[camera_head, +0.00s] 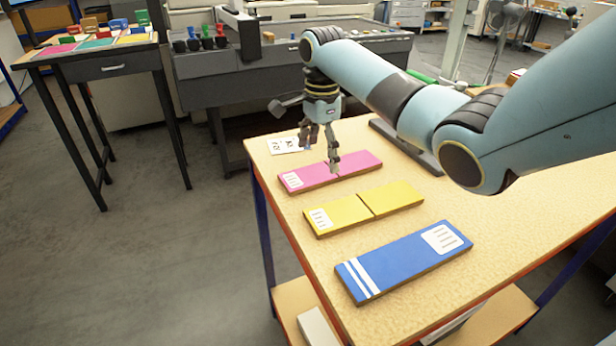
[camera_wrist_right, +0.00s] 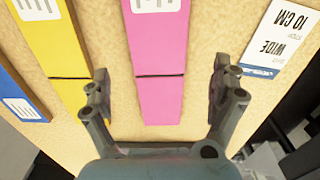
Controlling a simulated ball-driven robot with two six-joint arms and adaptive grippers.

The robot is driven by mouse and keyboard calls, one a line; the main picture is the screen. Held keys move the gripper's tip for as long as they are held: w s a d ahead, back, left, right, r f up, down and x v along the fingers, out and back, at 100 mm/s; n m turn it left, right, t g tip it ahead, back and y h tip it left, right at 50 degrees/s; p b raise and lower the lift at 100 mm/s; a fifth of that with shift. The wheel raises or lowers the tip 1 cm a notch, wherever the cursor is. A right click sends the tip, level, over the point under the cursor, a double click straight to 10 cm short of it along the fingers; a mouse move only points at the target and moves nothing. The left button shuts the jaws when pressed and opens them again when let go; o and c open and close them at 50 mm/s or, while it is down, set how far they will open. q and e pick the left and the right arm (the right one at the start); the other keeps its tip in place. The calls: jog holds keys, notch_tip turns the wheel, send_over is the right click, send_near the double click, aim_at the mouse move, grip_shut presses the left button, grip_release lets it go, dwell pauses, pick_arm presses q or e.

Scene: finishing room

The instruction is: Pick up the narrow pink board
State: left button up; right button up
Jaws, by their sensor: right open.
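The narrow pink board (camera_head: 350,165) lies flat on the wooden table, with a white label at its left end. In the right wrist view the pink board (camera_wrist_right: 160,60) runs between the two fingers, with a dark seam across it. My right gripper (camera_head: 322,150) is above the board, its fingers pointing down. In the wrist view my right gripper (camera_wrist_right: 160,90) is open, one finger on each side of the board, with nothing held. I cannot tell how high above the table the fingertips are. My left gripper is not in view.
A yellow board (camera_head: 345,211) with a seam and a blue board (camera_head: 405,262) with white stripes lie nearer on the table (camera_head: 500,235). A white card (camera_wrist_right: 275,40) reading "10 CM WIDE" lies beside the pink board. A side table (camera_head: 110,68) holds coloured items.

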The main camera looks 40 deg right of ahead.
aim_at(319, 172)
jog(key=f, duration=0.4)
jog(key=shift+a+f, duration=0.1)
jog(key=shift+a, duration=0.1)
jog(key=c, duration=1.3)
